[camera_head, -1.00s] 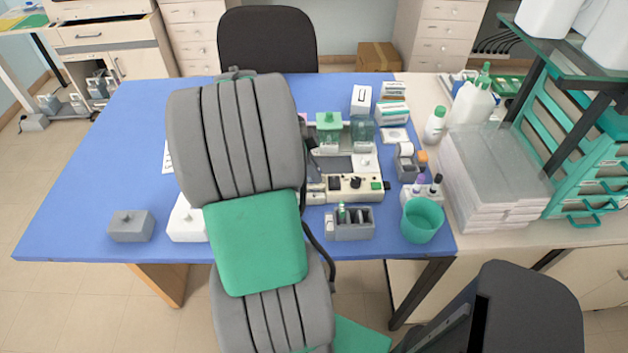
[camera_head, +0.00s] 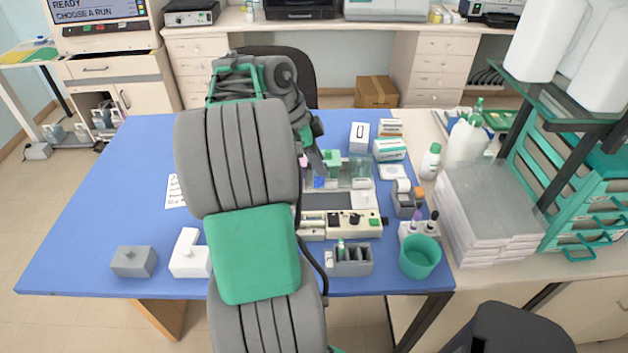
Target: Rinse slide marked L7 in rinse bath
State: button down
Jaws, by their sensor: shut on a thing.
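My gripper (camera_head: 317,163) points down at the left end of the staining station, beside its green-topped part (camera_head: 332,160). It is small and partly covered by my arm. The jaws are shut on a thin slide, hardly visible; its marking cannot be read. A small blue patch (camera_head: 319,182) shows just below the fingers; I cannot tell what it is. The staining station (camera_head: 345,222) has a glass jar (camera_head: 361,171) at its right. Which vessel is the rinse bath cannot be told, nor whether the slide is inside one.
A grey slide rack (camera_head: 350,262) stands in front of the station, with a green cup (camera_head: 420,257) to its right. Bottles and boxes line the right side. A grey block (camera_head: 134,261) and a white block (camera_head: 188,256) stand front left.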

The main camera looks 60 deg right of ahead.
jog(key=s+d+r+p, duration=0.15)
jog(key=d+p, duration=0.35)
jog(key=d, duration=0.8)
jog(key=p, duration=0.2)
send_over(362, 153)
jog(key=a, duration=0.3)
notch_tip(362, 153, down, 3)
jog(key=f+b, duration=0.7)
jog(key=f, duration=0.1)
jog(key=shift+s+f, duration=0.25)
jog(key=shift+s, duration=0.15)
notch_tip(362, 153, up, 10)
jog(key=p, duration=0.7)
jog(key=shift+f, duration=0.15)
jog(key=shift+w, duration=0.1)
